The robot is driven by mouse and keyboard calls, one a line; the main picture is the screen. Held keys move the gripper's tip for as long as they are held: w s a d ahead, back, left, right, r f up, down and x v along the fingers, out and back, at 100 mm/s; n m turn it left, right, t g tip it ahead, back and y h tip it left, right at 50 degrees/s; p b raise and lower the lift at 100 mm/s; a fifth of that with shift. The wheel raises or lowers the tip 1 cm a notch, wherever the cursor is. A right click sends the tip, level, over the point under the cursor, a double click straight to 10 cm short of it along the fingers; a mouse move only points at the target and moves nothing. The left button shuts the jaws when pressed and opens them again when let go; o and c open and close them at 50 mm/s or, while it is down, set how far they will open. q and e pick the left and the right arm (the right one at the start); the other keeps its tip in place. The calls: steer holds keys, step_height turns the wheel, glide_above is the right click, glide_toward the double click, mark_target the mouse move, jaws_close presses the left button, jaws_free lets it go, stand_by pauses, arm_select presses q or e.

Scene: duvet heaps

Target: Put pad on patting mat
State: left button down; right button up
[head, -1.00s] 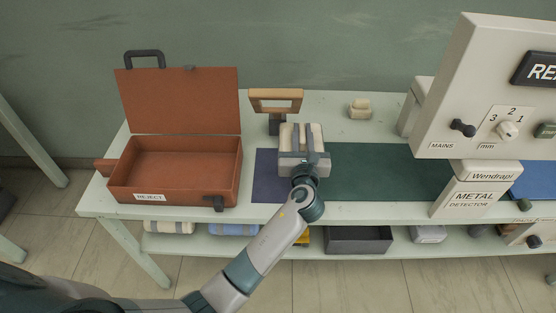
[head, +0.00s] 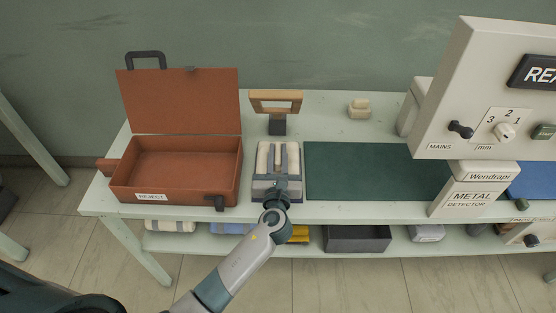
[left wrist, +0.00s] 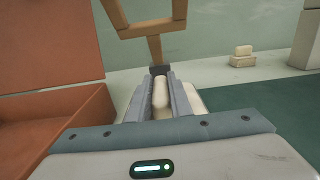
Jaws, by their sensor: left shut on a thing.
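The pad (head: 264,157), a cream block, is held between the fingers of my left gripper (head: 278,160). In the left wrist view the pad (left wrist: 160,95) shows between the two grey fingers, and more cream shows beside the right finger. The patting mat (head: 297,198), dark blue-purple, lies on the table left of the green belt. The pad and gripper are over it and hide nearly all of it. I cannot tell whether the pad touches it. My right gripper is not in view.
An open brown REJECT case (head: 175,170) stands close on the left. A wooden-handled tool (head: 277,105) stands just behind the pad. The green belt (head: 375,170) on the right is clear and leads to the metal detector (head: 475,190). Small cream blocks (head: 359,107) sit at the back.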

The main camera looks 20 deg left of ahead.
arm_select(q)
step_height(320, 180, down, 3)
steer(key=shift+f, duration=0.1)
steer(key=shift+f, duration=0.1)
steer(key=c, duration=1.6)
jaws_free()
